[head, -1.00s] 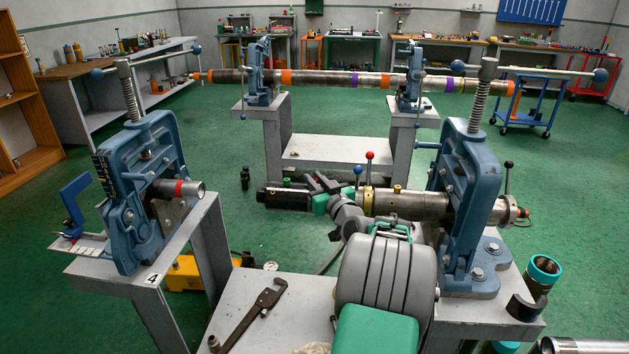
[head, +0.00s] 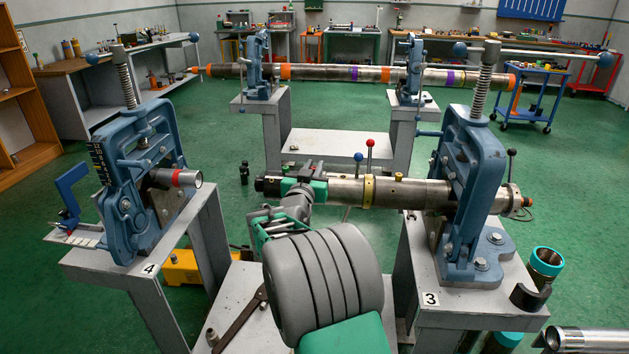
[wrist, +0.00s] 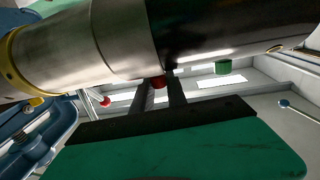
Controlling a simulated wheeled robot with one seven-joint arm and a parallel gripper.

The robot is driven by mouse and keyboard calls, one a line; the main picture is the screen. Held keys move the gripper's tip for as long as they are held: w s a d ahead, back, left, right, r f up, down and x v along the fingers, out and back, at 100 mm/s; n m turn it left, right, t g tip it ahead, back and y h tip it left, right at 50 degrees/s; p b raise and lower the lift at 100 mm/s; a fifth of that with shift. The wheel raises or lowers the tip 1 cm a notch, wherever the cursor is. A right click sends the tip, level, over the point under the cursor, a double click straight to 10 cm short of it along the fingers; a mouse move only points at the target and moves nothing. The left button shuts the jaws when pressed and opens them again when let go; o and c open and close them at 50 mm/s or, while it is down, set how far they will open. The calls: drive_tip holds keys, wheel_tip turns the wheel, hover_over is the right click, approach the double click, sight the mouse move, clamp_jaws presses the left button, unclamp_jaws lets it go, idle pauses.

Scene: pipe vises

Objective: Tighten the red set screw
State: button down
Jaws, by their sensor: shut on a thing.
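A steel pipe (head: 425,193) with a black left end runs level through the blue vise (head: 470,170) on the stand marked 3. The red set screw (wrist: 157,82) is small and shows below the pipe in the wrist view, between my fingertips. My gripper (wrist: 160,88) is shut on it, its two dark fingers reaching up to the pipe's side. In the head view, my gripper's green and dark parts are at the pipe's left part, and the set screw is hidden there. A green screw (wrist: 222,67) sits further along the black section.
Red-ball (head: 370,142) and blue-ball (head: 330,160) levers rise by the yellow collar (head: 369,190). A second blue vise (head: 140,180) stands on stand 4 at left. A pipe wrench (head: 240,322) lies on the low surface between.

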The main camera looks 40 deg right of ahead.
drive_tip(key=m+g+h+b, duration=0.1)
drive_tip(key=g+b, duration=0.1)
drive_tip(key=m+g+h+b, duration=0.1)
drive_tip(key=b, duration=0.1)
drive_tip(key=shift+w+a+f+m+g+b, duration=0.1)
drive_tip(key=shift+w+f+m+g+b, duration=0.1)
drive_tip(key=shift+f+m+g+b, duration=0.2)
drive_tip(key=m+g, duration=0.1)
drive_tip(key=g, duration=0.1)
drive_tip(key=m+g+h+b, duration=0.1)
drive_tip(key=shift+r+m+g, duration=0.3)
drive_tip(key=shift+r+g, duration=0.05)
drive_tip(key=shift+g, duration=0.05)
drive_tip(key=shift+s+r+m+g+h, duration=0.15)
drive_tip(key=shift+m+g+h, duration=0.2)
drive_tip(key=shift+g, duration=0.35)
drive_tip(key=c, duration=1.5)
unclamp_jaws()
drive_tip(key=shift+s+d, duration=0.1)
drive_tip(key=shift+d, duration=0.2)
drive_tip(key=shift+o, duration=0.9)
drive_tip(key=shift+a, duration=0.1)
